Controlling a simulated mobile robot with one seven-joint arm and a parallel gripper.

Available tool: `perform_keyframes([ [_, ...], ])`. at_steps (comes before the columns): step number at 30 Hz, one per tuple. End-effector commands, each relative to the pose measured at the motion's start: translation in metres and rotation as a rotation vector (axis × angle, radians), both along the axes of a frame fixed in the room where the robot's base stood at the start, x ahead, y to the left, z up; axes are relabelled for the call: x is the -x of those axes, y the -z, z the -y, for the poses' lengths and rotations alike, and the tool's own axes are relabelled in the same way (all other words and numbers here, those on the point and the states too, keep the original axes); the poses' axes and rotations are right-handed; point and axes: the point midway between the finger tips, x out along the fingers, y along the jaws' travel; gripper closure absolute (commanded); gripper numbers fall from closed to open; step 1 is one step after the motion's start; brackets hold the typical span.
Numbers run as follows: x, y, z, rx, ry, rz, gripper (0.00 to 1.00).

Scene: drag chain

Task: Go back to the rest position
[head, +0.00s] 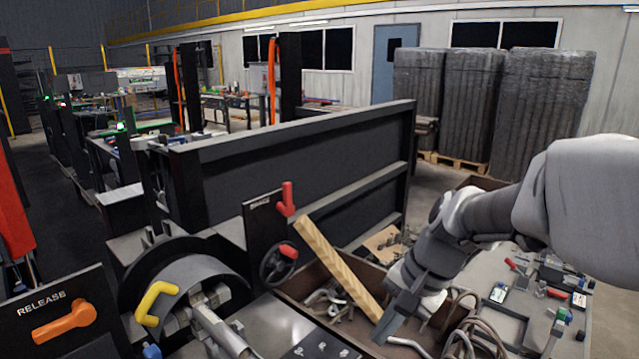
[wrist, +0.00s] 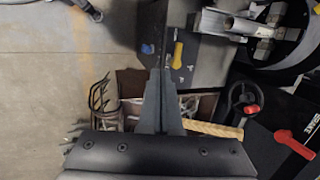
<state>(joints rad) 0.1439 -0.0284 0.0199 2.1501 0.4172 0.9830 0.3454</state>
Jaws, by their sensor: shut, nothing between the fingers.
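My gripper (head: 400,312) is at the lower middle right of the head view, in front of the brown bin, with its fingers pointing down and to the left. In the wrist view my gripper (wrist: 161,78) shows its two fingers closed together with nothing between them. The arm reaches in from the right edge of the head view. A wooden bar (head: 338,268) leans diagonally across the bin, its lower end close to my gripper; I cannot tell if they touch. It also shows beside the fingers in the wrist view (wrist: 214,130).
The brown bin (head: 300,283) holds metal hooks and rods. A black handwheel (head: 278,264) and red levers stand left of it. An orange release lever (head: 64,322) and a yellow handle (head: 157,300) are at lower left. A bench (head: 512,338) with tools is at right.

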Motion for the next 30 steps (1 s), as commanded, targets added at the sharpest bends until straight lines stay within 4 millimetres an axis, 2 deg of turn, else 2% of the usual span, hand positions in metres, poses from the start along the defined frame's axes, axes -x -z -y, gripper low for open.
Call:
perform_keyframes([
  [1, 0.012, -0.018, 0.000, 0.037, -0.048, 0.046, 1.00],
  [3, 0.026, -0.033, 0.003, 0.090, -0.114, 0.100, 1.00],
  [9, 0.068, -0.069, 0.011, 0.242, -0.298, 0.245, 1.00],
  [15, 0.104, -0.095, 0.022, 0.394, -0.463, 0.375, 1.00],
  [21, 0.124, -0.106, 0.030, 0.496, -0.562, 0.453, 1.00],
  [30, 0.129, -0.107, 0.032, 0.521, -0.587, 0.468, 1.00],
])
